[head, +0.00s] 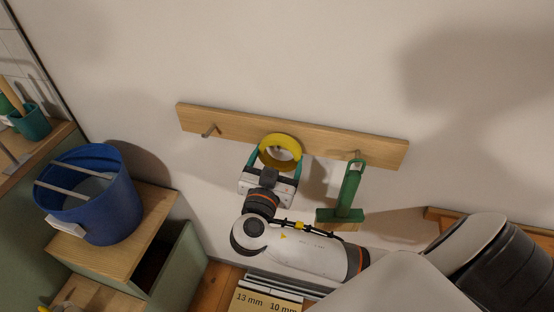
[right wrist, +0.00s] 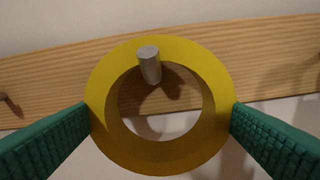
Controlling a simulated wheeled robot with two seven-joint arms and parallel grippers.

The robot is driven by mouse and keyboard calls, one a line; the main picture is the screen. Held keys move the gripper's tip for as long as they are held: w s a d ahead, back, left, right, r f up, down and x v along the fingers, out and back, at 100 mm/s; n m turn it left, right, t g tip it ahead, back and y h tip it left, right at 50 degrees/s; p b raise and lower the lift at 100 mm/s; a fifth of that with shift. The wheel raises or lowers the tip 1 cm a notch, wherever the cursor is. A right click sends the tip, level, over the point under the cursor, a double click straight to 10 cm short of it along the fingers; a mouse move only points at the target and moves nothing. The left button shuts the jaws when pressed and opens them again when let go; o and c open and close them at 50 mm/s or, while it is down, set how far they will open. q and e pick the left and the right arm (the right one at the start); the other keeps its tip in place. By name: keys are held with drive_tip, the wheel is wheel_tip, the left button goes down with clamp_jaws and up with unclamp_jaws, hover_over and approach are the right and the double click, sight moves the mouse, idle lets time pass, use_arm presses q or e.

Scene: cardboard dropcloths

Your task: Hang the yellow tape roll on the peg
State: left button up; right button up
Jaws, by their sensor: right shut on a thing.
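The yellow tape roll (head: 281,139) is held upright between the two green fingertips of my right gripper (head: 276,162), in front of the wooden peg board (head: 232,124). In the right wrist view the roll (right wrist: 110,120) faces the camera, with a finger pressed on each side. A grey peg (right wrist: 149,66) shows inside its hole near the top; the peg's end overlaps the roll's upper inner edge, so it appears to pass through the ring. In the head view the roll hides this peg. My left gripper is not in view.
A bare peg (head: 210,131) sticks out at the board's left. A green-handled tool (head: 348,190) hangs from the right peg (head: 357,155), close to my right gripper. A blue bucket (head: 110,205) stands on a cabinet (head: 150,215) at the left.

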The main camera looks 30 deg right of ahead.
idle(0.3)
drive_tip(key=o, duration=0.9)
drive_tip(key=shift+c, duration=0.2)
drive_tip(key=shift+s+a+f, duration=0.15)
drive_tip(key=shift+s+a, duration=0.15)
drive_tip(key=shift+a, duration=0.1)
drive_tip(key=b+v, duration=0.2)
drive_tip(key=v, duration=0.9)
drive_tip(key=shift+b, duration=0.3)
